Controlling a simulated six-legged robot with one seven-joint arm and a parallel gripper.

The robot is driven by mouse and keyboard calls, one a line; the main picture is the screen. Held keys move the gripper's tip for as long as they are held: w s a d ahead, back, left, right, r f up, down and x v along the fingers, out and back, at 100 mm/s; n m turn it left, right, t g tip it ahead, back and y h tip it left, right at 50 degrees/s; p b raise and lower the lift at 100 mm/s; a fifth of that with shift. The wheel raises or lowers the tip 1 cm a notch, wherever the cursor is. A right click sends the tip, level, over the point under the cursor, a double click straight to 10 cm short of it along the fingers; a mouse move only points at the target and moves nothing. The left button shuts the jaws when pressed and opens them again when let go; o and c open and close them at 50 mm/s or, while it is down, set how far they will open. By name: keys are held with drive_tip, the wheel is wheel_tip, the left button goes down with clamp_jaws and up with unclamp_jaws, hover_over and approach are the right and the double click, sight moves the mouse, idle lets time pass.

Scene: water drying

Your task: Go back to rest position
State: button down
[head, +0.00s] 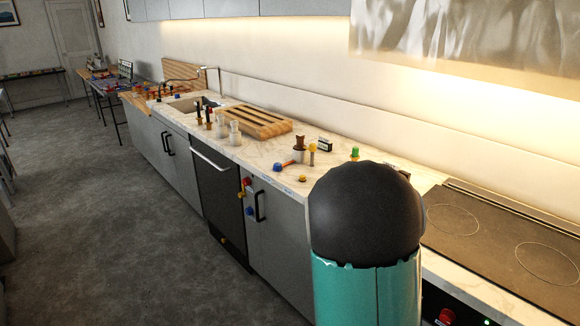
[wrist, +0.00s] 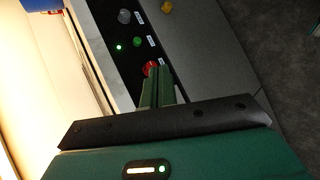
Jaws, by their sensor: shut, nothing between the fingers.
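My gripper (wrist: 158,82) shows in the wrist view with its green fingers shut together and nothing between them. Its tips point at a black control panel (wrist: 110,25) and overlap the lower edge of a red knob (wrist: 150,66) in the picture; I cannot tell whether they touch it. A green knob (wrist: 138,42), a small green light (wrist: 119,47) and a clear grey knob (wrist: 125,17) sit farther along the panel. In the head view my teal and black arm fills the front right, and the gripper is not visible there.
The marble counter (head: 262,157) runs back along the wall, with a wooden slatted rack (head: 255,121), a sink (head: 190,104) and several small items. The black cooktop (head: 500,240) lies right of my arm. Grey floor (head: 120,220) is open on the left.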

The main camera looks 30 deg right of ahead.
drive_tip(key=w+a+r+n+t+y, duration=0.1)
drive_tip(key=w+a+r+t+y, duration=0.1)
drive_tip(key=a+r, duration=0.5)
drive_tip(key=w+a+r+n+t+y, duration=0.1)
drive_tip(key=a+r+t+y, duration=0.2)
drive_tip(key=a, duration=1)
drive_tip(key=w+a+r+n+t+y, duration=0.2)
drive_tip(key=a+r+t, duration=0.4)
drive_tip(key=a+r, duration=0.4)
drive_tip(key=shift+w+a+r+y, duration=0.25)
drive_tip(key=shift+w+r+y, duration=0.1)
drive_tip(key=shift+y, duration=0.35)
